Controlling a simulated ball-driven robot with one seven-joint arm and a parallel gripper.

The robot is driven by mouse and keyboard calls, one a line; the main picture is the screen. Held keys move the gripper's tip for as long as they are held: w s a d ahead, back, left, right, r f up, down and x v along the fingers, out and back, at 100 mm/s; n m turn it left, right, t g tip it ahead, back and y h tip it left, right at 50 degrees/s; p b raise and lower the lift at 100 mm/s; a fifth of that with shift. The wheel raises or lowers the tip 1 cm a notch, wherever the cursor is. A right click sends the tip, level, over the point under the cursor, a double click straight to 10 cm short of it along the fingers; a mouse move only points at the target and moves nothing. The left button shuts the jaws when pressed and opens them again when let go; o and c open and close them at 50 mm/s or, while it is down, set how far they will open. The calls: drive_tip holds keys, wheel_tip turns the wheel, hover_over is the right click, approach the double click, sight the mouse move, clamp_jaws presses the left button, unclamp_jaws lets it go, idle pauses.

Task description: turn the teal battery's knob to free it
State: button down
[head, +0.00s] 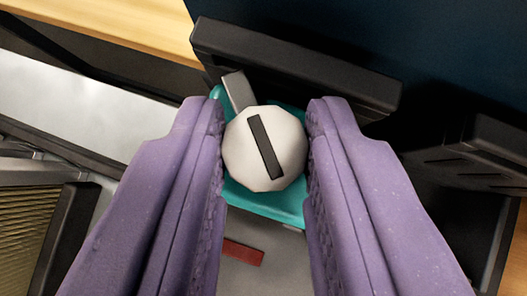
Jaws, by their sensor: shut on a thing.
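The knob (240,164) is a pale, many-sided disc with a dark bar across its face, tilted from upper left to lower right. The teal battery (262,202) shows behind and below the knob, with a bit more teal at the upper left. My gripper (266,150) has two purple padded fingers, one on each side of the knob, shut on it. The fingers hide the battery's left and right sides. A grey tab (237,90) sticks out above the knob at the upper left.
A black bar-shaped part (300,68) crosses just above the knob. A dark slotted block (475,150) stands at right. A red mark (243,252) lies on a grey surface below the battery. A pale panel (85,110) and a ribbed yellowish part (28,228) are at left.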

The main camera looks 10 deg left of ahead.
drive_tip(key=p, duration=0.2)
drive_tip(key=n+y+p, duration=0.1)
drive_tip(key=p, duration=0.1)
drive_tip(key=shift+d+r+p, duration=0.15)
drive_tip(key=shift+r+p, duration=0.15)
drive_tip(key=shift+f+n+y+p, duration=0.15)
drive_tip(key=shift+n+y+p, duration=0.15)
drive_tip(key=shift+n+p, duration=0.35)
drive_tip(key=shift+f+p, duration=0.2)
drive_tip(key=shift+p, duration=0.25)
drive_tip(key=c, duration=1.1)
unclamp_jaws()
drive_tip(key=shift+c, duration=0.2)
drive_tip(key=v, duration=0.7)
drive_tip(key=shift+s+r+p, duration=0.15)
drive_tip(key=shift+r+p, duration=0.15)
drive_tip(key=shift+r, duration=0.05)
drive_tip(key=shift+d, duration=0.1)
